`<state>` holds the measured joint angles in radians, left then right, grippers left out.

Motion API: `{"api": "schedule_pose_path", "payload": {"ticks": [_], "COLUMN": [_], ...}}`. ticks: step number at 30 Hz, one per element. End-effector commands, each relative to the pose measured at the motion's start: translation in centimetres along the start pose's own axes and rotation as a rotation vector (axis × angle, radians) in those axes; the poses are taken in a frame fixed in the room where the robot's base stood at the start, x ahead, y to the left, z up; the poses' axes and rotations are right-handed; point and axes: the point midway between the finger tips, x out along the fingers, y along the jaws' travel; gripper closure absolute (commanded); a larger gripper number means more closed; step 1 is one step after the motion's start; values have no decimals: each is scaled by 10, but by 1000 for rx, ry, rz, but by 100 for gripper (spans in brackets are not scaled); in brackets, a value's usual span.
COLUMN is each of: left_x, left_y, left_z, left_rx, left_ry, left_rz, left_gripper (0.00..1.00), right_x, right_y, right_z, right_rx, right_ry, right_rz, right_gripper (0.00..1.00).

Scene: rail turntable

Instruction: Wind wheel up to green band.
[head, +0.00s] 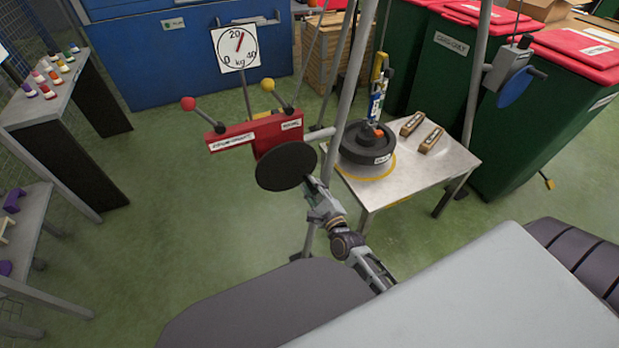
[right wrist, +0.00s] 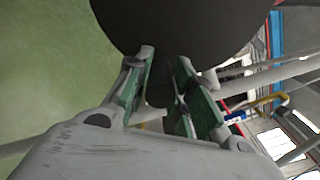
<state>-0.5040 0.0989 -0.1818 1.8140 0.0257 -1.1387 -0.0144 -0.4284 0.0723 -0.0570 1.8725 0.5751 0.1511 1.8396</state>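The dark round wheel (head: 286,167) stands in front of a red box (head: 277,136) and fills the top of the right wrist view (right wrist: 180,22). A dark stub handle (right wrist: 159,92) sticks out from it. My right gripper (head: 318,200) is at the wheel's lower right. In the right wrist view its fingers (right wrist: 167,75) are apart on either side of the handle, with a gap visible. A square dial (head: 235,46) marked 0, 20, 40 kg has a red needle slightly right of 20. I make out no green band. My left gripper is out of view.
Levers with a red knob (head: 188,103) and a yellow knob (head: 268,86) rise from the red box. A metal table (head: 447,165) bears a black weight (head: 368,145) and two small wooden blocks. Grey poles stand close by. Green floor lies open at left.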

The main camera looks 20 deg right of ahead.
Motion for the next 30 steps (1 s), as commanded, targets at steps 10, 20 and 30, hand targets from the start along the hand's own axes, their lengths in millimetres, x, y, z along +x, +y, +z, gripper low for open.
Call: {"api": "schedule_pose_path", "payload": {"ticks": [10, 20, 30], "left_x": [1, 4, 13], "left_y": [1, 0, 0], "left_z": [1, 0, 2], "left_rx": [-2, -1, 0], "left_ry": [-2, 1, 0], "left_rz": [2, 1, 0], "left_gripper": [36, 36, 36], "right_x": [0, 0, -1], "right_y": [0, 11, 27], "right_z": [0, 1, 3], "right_rx": [1, 111, 275], "right_ry": [0, 0, 1], "right_rz": [0, 1, 5], "right_gripper": [100, 100, 100]}}
